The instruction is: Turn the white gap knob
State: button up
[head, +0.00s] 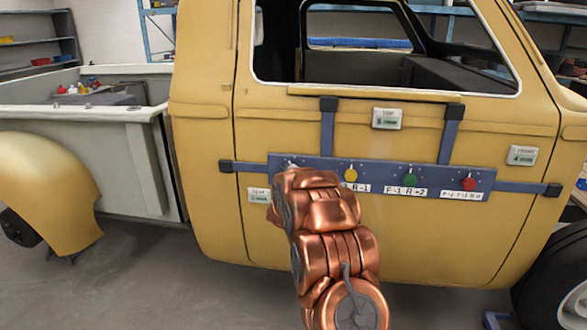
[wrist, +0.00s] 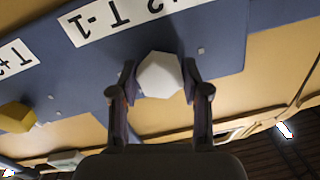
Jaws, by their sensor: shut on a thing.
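The white gap knob (wrist: 160,75) is a faceted white knob on a blue panel, seen in the wrist view. My gripper (wrist: 160,82) has a finger on each side of it and is shut on it. In the head view the blue panel (head: 440,181) is strapped across the yellow truck door. My copper-coloured arm reaches up to the panel's left end. It hides most of the white knob there; only a small pale bit (head: 291,165) shows above the arm.
A yellow knob (head: 351,174), a green knob (head: 410,176) and a red knob (head: 469,184) sit to the right on the panel, with printed labels below. Blue straps (head: 449,137) hold the panel. Small signs (head: 387,118) are on the door. The floor (head: 130,280) at left is clear.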

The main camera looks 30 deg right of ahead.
jog(key=shift+n+p, duration=0.8)
jog(key=shift+n, duration=0.4)
jog(key=o, duration=1.1)
jog(key=shift+o, duration=0.2)
jog(key=shift+a, duration=0.1)
jog(key=v, duration=1.2)
jog(key=shift+w, duration=0.1)
